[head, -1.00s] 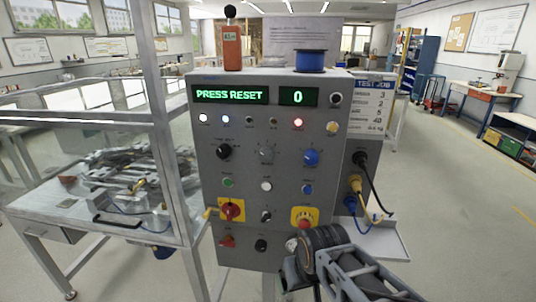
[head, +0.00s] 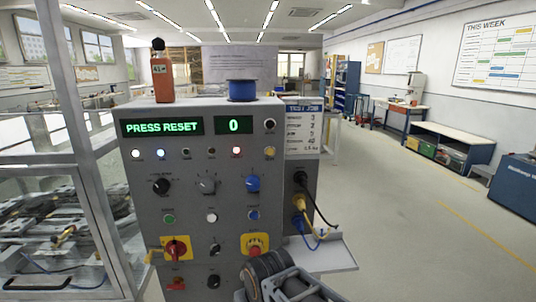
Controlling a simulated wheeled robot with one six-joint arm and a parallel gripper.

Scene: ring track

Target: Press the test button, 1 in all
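A grey control cabinet (head: 140,215) stands in front of me in the head view. Its green display (head: 161,127) reads "PRESS RESET", and a smaller display (head: 234,125) reads "0". A row of lamps sits below, with white, blue and red ones lit. Lower are a green button (head: 168,218), a white button (head: 211,217) and a blue button (head: 253,215); their labels are too small to read. A red emergency button (head: 254,244) sits on a yellow plate. My arm shows at the bottom, in front of the panel's lower right. My gripper's fingers cannot be made out.
A red-yellow rotary switch (head: 176,249) is at the panel's lower left. Cables (head: 302,208) hang on the cabinet's right side above a small shelf (head: 325,254). The floor to the right is open.

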